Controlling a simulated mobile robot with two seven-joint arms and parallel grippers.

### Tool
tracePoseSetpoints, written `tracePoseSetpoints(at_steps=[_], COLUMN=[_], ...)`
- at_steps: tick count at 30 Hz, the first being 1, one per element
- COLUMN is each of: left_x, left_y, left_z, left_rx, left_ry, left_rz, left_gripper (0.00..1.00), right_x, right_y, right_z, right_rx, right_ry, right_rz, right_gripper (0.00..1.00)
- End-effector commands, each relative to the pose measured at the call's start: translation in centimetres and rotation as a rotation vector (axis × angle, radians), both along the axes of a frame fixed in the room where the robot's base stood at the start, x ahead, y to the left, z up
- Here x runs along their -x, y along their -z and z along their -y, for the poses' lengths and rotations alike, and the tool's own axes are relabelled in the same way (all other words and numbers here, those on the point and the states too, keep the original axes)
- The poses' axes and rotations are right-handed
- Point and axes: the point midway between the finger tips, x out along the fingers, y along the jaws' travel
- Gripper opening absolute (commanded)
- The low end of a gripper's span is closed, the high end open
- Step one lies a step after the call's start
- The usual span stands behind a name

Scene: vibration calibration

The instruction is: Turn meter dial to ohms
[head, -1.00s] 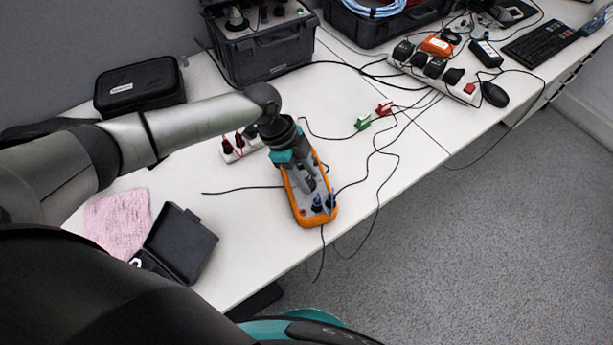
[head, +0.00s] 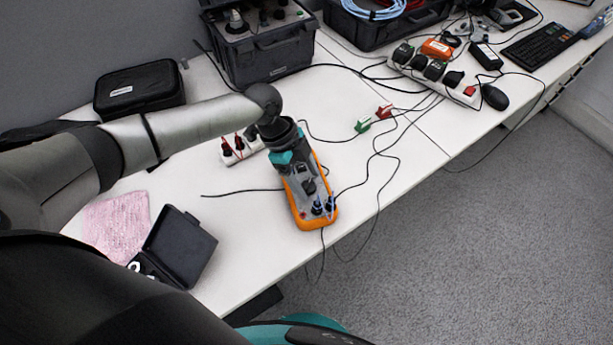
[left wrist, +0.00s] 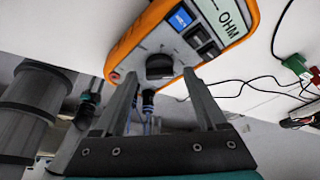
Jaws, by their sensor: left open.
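The meter is an orange-edged grey handheld unit (head: 318,221) lying on the white bench. In the left wrist view the meter (left wrist: 123,57) shows a pale display (left wrist: 228,14) reading "OHM". Its round black dial (left wrist: 159,66) sits below dark buttons and a blue label. In the head view the dial (head: 308,187) shows just beyond my gripper. My left gripper (head: 300,174) is open over the meter. In the left wrist view its fingertips (left wrist: 161,76) stand apart on either side of the dial, with nothing held. My right gripper is not in view.
Green (head: 363,126) and red (head: 384,112) clips lie to the right. An open black box (head: 182,246) and pink cloth (head: 117,224) lie left. The bench's front edge is close.

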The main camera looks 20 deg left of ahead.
Motion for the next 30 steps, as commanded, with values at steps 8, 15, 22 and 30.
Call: tracePoseSetpoints(at_steps=[8, 15, 22, 30], left_x=[-0.1, -0.3, -0.4, -0.5], left_y=[-0.8, -5.2, -10.3, -13.6], left_z=[-0.3, -2.1, -4.2, -5.6], left_rx=[0.0, -0.002, -0.002, 0.0], left_ry=[-0.002, -0.001, -0.001, -0.001], left_rz=[0.001, 0.004, 0.004, 0.001], left_gripper=[0.74, 0.74, 0.74, 0.74], right_x=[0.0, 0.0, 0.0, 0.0], right_y=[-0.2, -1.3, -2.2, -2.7], right_z=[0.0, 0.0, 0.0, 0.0], right_rx=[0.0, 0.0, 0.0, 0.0], right_ry=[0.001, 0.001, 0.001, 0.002], right_rz=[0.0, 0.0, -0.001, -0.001], right_gripper=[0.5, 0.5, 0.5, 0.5])
